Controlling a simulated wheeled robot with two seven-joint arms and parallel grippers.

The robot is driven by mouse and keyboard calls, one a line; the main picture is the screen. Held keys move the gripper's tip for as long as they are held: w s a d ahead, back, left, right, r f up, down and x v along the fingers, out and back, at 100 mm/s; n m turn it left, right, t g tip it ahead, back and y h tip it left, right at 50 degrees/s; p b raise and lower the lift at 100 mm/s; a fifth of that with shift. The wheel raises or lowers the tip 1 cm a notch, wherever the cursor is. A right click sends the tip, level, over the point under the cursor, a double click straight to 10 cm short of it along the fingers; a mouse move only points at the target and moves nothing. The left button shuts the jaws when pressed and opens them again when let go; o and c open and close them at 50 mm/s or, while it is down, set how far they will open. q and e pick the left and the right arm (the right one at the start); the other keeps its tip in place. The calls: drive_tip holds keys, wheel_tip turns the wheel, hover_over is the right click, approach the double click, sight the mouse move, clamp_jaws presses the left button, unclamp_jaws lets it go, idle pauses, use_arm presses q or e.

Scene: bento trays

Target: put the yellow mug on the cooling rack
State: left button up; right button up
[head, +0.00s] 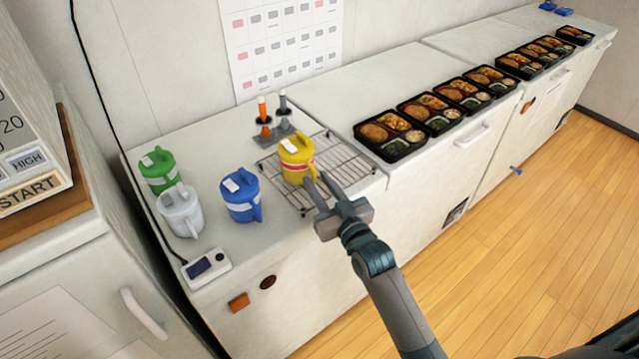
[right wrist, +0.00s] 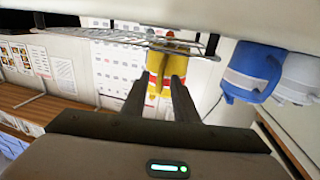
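The yellow mug (head: 296,160), with a red and white band and a lid, stands upright on the wire cooling rack (head: 347,165), near its left side. My right gripper (head: 318,182) is at the mug's front right. Its two fingers are apart, with a gap between the tips. In the right wrist view, which is upside down, the yellow mug (right wrist: 176,66) with its handle shows between and beyond the finger tips, against the rack (right wrist: 125,32). Whether a finger touches the handle is hard to tell. My left gripper is not in view.
A blue mug (head: 240,196), a white mug (head: 181,212) and a green mug (head: 158,170) stand left of the rack. A holder with upright tools (head: 274,122) is behind it. Several bento trays (head: 389,135) line the counter to the right. A small device (head: 206,268) lies at the front left.

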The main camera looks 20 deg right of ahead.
drive_tip(key=s+d+b, duration=0.1)
drive_tip(key=s+b, duration=0.1)
drive_tip(key=s, duration=0.9)
drive_tip(key=shift+s+d+b, duration=0.4)
idle(0.6)
drive_tip(key=s+f+g+h, duration=0.1)
drive_tip(key=s+f+g, duration=0.2)
drive_tip(key=f, duration=1)
drive_tip(key=s+f+g, duration=0.2)
drive_tip(key=f, duration=1.2)
drive_tip(key=s+f+g+h, duration=0.1)
drive_tip(key=s+f+g, duration=0.2)
drive_tip(key=f, duration=1)
drive_tip(key=s+d+f+g, duration=0.2)
drive_tip(key=s+f+g, duration=0.3)
drive_tip(key=s+f, duration=1.35)
drive_tip(key=s+d+f+g, duration=0.1)
drive_tip(key=s+f+g, duration=0.1)
drive_tip(key=s, duration=0.8)
drive_tip(key=s+d+f+g, duration=0.1)
drive_tip(key=s+f, duration=0.4)
drive_tip(key=s, duration=0.5)
drive_tip(key=shift+d+n+g+h, duration=0.15)
drive_tip(key=shift+n+g+h, duration=0.25)
